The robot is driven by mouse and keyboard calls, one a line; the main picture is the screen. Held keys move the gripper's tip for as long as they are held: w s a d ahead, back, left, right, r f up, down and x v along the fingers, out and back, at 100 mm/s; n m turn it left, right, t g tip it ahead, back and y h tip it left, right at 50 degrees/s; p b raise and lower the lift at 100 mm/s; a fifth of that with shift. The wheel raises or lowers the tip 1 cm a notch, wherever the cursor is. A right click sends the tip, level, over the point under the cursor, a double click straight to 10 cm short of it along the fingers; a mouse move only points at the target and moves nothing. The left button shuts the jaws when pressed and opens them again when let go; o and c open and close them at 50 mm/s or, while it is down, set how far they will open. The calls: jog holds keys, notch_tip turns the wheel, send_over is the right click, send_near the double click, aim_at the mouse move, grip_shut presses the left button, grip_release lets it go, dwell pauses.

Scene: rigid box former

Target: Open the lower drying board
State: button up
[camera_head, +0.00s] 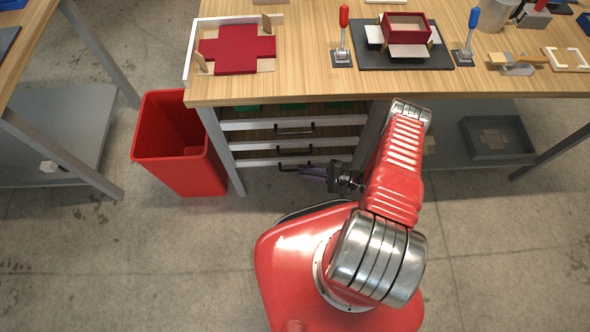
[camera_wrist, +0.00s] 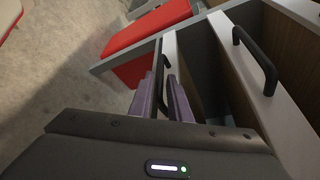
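The lower drying board (camera_head: 252,163) is the lowest white-fronted drawer under the table and appears closed. Its pale front edge also shows in the wrist view (camera_wrist: 170,47). Its black handle (camera_wrist: 159,62) runs up between my two purple fingers in the wrist view. My gripper (camera_head: 283,168) is low in front of this board and covers its handle in the head view. My gripper (camera_wrist: 160,92) looks open, with one finger on each side of the handle; contact with it cannot be made out.
Drawers with black handles (camera_head: 295,130) sit above; one such handle (camera_wrist: 255,60) is close to my gripper's right. A red bin (camera_head: 180,145) stands left of the table leg. The table top (camera_head: 310,90) overhangs the drawers. The floor in front is clear.

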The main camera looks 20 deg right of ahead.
aim_at(295, 170)
jog(key=shift+x, duration=2.3)
jog(key=shift+c, duration=0.4)
grip_shut()
